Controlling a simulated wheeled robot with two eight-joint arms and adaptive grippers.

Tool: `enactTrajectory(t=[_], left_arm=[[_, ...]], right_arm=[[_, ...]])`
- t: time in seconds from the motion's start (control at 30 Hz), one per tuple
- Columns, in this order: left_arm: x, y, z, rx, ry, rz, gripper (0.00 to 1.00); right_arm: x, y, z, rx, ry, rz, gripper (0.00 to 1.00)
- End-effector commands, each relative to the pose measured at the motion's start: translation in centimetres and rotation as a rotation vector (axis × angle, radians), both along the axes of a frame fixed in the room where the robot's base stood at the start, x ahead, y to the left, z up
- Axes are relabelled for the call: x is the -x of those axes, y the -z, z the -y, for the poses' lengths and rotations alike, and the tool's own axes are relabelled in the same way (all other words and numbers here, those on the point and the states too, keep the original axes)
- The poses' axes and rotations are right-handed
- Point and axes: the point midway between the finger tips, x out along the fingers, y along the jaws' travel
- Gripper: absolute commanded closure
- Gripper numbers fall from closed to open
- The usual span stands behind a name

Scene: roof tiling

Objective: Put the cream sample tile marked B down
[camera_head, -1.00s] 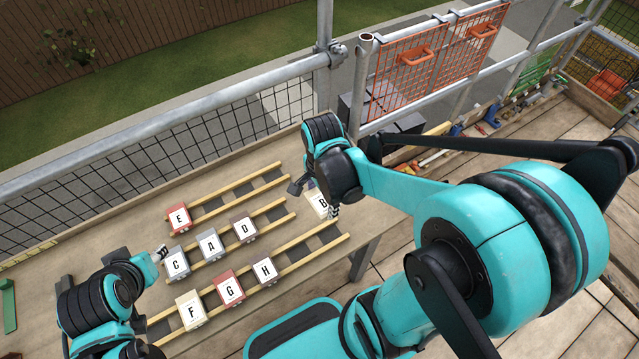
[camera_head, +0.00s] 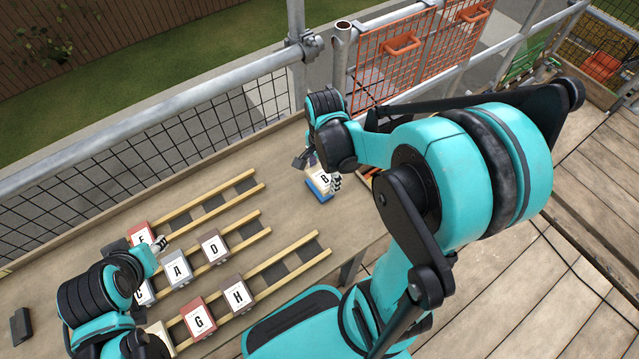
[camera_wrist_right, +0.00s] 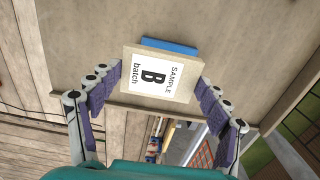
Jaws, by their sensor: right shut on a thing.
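The cream sample tile marked B (camera_head: 323,182) is held in my right gripper (camera_head: 322,176), between the finger pads. In the right wrist view the tile (camera_wrist_right: 160,75) shows its white label, with a finger of the right gripper (camera_wrist_right: 158,88) on each side. A blue flat thing (camera_head: 317,195) lies just under or behind the tile; a blue strip (camera_wrist_right: 169,46) shows past the tile's edge in the wrist view. I cannot tell whether tile and blue thing touch. My left gripper (camera_head: 160,244) is over the racks near tile E (camera_head: 140,232); its opening is unclear.
Wooden racks (camera_head: 262,232) on the bench hold tiles A (camera_head: 178,271), D (camera_head: 213,247), G (camera_head: 198,319) and H (camera_head: 238,294). C and F are partly hidden by my left arm. Bare bench (camera_head: 350,215) lies right of the racks. A mesh railing (camera_head: 200,140) runs behind.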

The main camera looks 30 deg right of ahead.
Motion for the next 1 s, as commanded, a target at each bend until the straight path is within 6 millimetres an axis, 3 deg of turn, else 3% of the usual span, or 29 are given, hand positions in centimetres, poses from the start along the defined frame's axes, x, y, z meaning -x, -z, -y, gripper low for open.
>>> enactTrajectory(t=[0.23,0.47,0.87,0.9,0.93,1.0], left_arm=[[0.0,0.9,0.0,0.0,0.0,0.0,0.6],[0.0,2.8,0.0,0.0,0.0,0.0,0.6],[0.0,3.0,0.0,0.0,0.0,0.0,0.6],[0.0,2.9,0.0,0.0,0.0,0.0,0.6],[0.0,2.9,0.0,0.0,0.0,0.0,0.6],[0.0,2.8,0.0,0.0,0.0,0.0,0.6]], right_arm=[[-1.2,1.4,-0.6,0.0,0.0,0.0,0.57],[-1.2,4.8,-0.5,0.0,0.001,0.0,0.57],[-1.2,5.2,-0.5,0.0,0.001,0.0,0.57],[-1.2,5.1,-0.5,0.0,0.001,0.0,0.13],[-1.2,5.0,-0.5,0.0,0.001,0.0,0.05],[-1.2,5.0,-0.5,0.0,0.001,0.0,0.02]])
